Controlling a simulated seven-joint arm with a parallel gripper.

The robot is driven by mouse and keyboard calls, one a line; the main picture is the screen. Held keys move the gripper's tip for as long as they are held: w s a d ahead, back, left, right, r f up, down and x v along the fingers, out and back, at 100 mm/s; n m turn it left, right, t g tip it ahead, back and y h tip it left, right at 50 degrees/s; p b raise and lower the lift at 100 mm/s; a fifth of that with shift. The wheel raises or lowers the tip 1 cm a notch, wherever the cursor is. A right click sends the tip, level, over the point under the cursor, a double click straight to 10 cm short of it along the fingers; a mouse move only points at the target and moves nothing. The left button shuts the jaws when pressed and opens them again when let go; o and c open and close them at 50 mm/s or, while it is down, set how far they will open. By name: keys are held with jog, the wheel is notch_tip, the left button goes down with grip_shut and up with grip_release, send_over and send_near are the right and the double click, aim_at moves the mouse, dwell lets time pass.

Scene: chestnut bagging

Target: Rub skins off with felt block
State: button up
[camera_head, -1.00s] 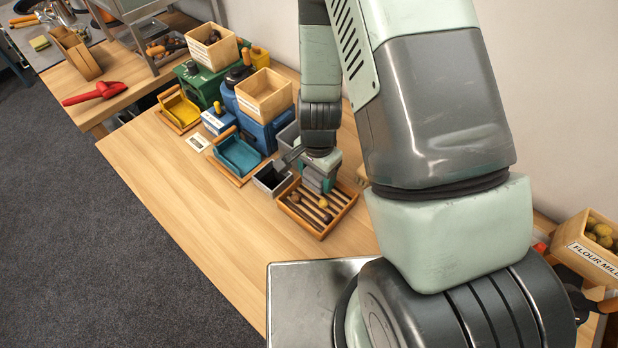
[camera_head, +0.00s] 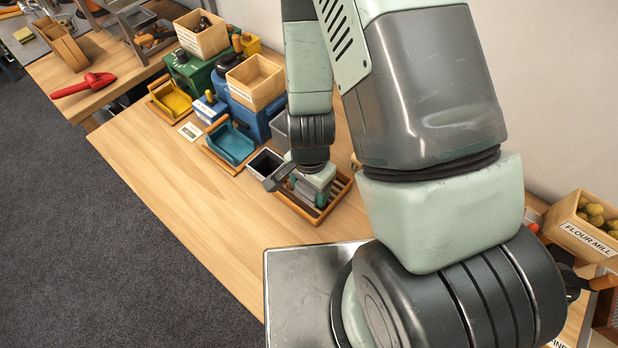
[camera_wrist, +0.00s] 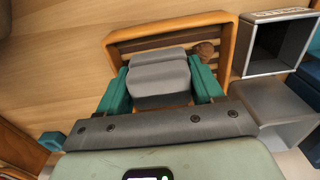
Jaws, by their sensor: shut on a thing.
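In the wrist view, my gripper (camera_wrist: 161,88) has its two teal fingers shut on a grey felt block (camera_wrist: 159,72). The block is over the wooden slatted tray (camera_wrist: 170,29) and hides much of its slats. I cannot tell whether the block touches them. A brown chestnut (camera_wrist: 203,50) lies in the tray just right of the block in the wrist view.
A dark open bin (camera_head: 264,163) stands close to the tray, also seen in the wrist view (camera_wrist: 275,45). A teal tray (camera_head: 231,146), a blue machine with a wooden hopper (camera_head: 256,83) and a yellow tray (camera_head: 171,97) stand farther back. The table's front left is clear.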

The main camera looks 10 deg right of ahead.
jog(key=shift+s+d+f, duration=0.1)
jog(key=shift+s+d, duration=0.5)
jog(key=shift+s, duration=0.05)
jog(key=shift+w+d, duration=0.5)
jog(key=shift+d, duration=0.2)
jog(key=shift+w+d+f, duration=0.1)
jog(key=shift+w+d, duration=1.2)
jog(key=shift+d, duration=0.1)
jog(key=shift+w+a, duration=1.15)
jog(key=shift+a, duration=0.05)
jog(key=s+a, duration=0.3)
jog(key=shift+s+a, duration=0.15)
jog(key=shift+a, duration=0.1)
jog(key=shift+s+a+r, duration=0.2)
jog(key=shift+w+a, duration=1.15)
jog(key=shift+c, duration=0.7)
notch_tip(320, 180, up, 2)
jog(key=shift+r, duration=0.15)
jog(key=shift+s+d+r, duration=0.1)
jog(key=shift+r, duration=2.7)
